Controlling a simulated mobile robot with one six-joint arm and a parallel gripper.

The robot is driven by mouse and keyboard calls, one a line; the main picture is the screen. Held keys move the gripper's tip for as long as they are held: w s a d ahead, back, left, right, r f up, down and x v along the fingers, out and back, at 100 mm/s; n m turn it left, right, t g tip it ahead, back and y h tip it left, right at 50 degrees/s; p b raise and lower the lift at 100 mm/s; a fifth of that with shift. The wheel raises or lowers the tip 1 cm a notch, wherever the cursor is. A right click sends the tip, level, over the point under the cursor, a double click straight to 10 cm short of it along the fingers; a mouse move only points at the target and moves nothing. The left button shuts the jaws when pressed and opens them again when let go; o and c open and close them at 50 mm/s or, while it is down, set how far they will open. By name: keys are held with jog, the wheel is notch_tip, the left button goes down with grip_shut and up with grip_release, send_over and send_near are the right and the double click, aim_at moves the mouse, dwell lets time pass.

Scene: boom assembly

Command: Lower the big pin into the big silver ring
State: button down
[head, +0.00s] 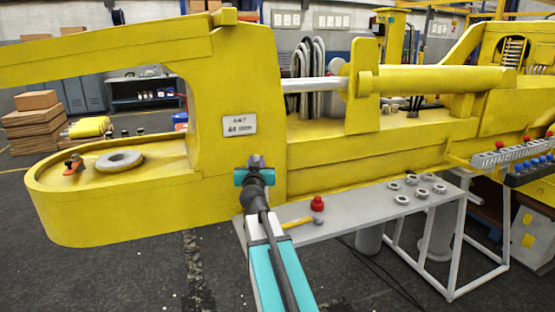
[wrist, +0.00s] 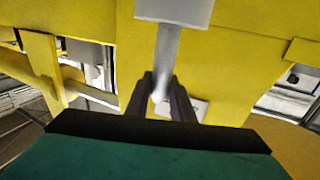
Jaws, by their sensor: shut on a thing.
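The big pin (wrist: 165,62) is a grey shaft with a wide, light grey block-like end at the top of the wrist view. My gripper (wrist: 163,88) is shut on the shaft, a dark finger on either side. In the head view my gripper (head: 257,163) is in front of the yellow boom's side, just below its label plate. The pin cannot be made out there. The big silver ring (head: 120,161) lies flat on the boom's low rounded end at the left, well apart from my gripper.
The yellow boom's upright block (head: 235,80) stands between my gripper and the ring, with an arm overhanging the ring. An orange-and-black tool (head: 73,165) lies beside the ring. A grey bench (head: 350,222) at right holds several nuts, a red knob (head: 317,203) and a yellow-handled tool (head: 298,222).

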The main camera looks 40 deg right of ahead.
jog(key=w+a+f+n+t+y+b, duration=0.1)
jog(key=a+f+n+y+b, duration=0.1)
jog(key=a, duration=0.9)
jog(key=w+a+f+n+t+y+b, duration=0.1)
jog(key=a+f+n+y+b, duration=0.1)
jog(key=a, duration=1)
jog(key=w+a+f+n+t+y+b, duration=0.1)
jog(key=a+f+y+b, duration=0.3)
jog(key=a, duration=0.7)
jog(key=shift+w+a+f+n+y+b, duration=0.2)
jog(key=shift+w+n+y+b, duration=0.25)
jog(key=shift+n+y+b, duration=0.5)
jog(key=shift+s+d, duration=0.1)
